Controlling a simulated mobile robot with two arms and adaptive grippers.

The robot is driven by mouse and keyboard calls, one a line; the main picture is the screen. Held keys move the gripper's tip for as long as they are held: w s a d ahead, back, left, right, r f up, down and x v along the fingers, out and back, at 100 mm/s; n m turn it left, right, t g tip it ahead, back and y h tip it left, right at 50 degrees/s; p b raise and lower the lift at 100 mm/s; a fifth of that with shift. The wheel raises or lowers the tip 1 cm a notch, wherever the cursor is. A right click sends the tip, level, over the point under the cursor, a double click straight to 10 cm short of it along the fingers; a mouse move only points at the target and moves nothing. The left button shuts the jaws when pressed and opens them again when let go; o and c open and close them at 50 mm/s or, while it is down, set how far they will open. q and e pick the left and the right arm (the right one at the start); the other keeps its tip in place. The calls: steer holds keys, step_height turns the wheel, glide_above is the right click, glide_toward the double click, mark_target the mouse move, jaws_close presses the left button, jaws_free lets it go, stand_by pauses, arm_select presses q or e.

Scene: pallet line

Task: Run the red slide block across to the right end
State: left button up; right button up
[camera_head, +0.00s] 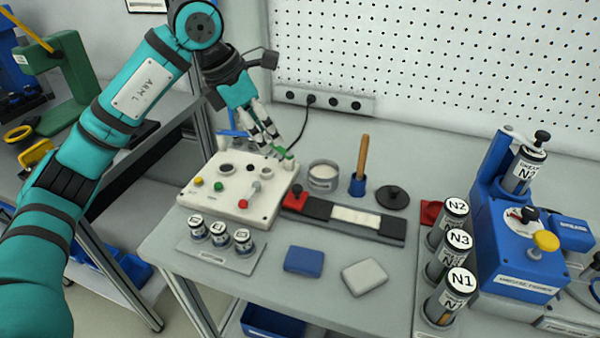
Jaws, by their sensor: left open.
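The red slide block (295,198), with a dark knob on top, sits at the left end of a dark slide rail (392,228). The rail runs to the right and slightly toward the front of the table, with a white strip (357,217) along its middle. My left gripper (277,149) is open, with its fingers pointing down behind the white control panel. It is apart from the red block, above and to the left of it in the picture. My right gripper is not in view.
The white control panel (225,205) with buttons and a lever stands left of the rail. Behind the rail are a tin (323,176), a wooden-handled tool in a blue holder (357,186) and a black lid (392,197). Blue (304,260) and grey (365,277) pads lie in front.

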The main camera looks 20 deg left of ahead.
arm_select(q)
glide_toward(296, 187)
steer(key=p+x, duration=0.1)
steer(key=x, duration=0.6)
steer(key=shift+w+f+p, duration=0.1)
steer(key=shift+f+p, duration=0.1)
steer(key=shift+p, duration=0.1)
steer(key=shift+w+d+f, duration=0.2)
steer(key=shift+d+f, duration=0.05)
steer(key=shift+f, duration=0.4)
steer(key=shift+c, duration=0.3)
steer(key=c, duration=0.9)
jaws_close()
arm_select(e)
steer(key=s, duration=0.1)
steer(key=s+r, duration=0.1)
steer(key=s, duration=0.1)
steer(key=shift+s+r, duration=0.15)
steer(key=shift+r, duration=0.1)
